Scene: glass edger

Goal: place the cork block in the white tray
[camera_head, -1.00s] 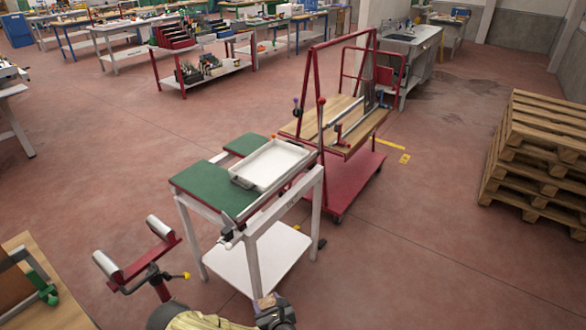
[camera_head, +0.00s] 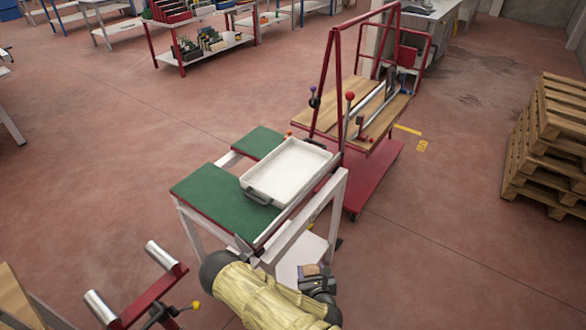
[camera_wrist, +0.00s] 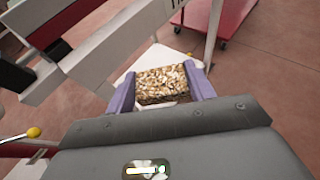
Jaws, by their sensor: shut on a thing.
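The cork block (camera_wrist: 162,84) is speckled brown and sits between the two purple fingers of my gripper (camera_wrist: 163,92) in the wrist view. My gripper is shut on it. In the head view my gripper (camera_head: 318,276) is low at the front edge of the green-topped machine, and the block is hard to make out there. The white tray (camera_head: 289,168) is a shallow rectangular tray with dark handles, lying on the machine's top. It looks empty. My gripper is in front of the tray and apart from it.
The green-topped table (camera_head: 215,190) has white legs and a rail along its front right side. A red trolley with wooden boards (camera_head: 345,120) stands behind it. A red roller stand (camera_head: 150,295) is at the lower left. Stacked pallets (camera_head: 555,150) stand at the right, with open floor between.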

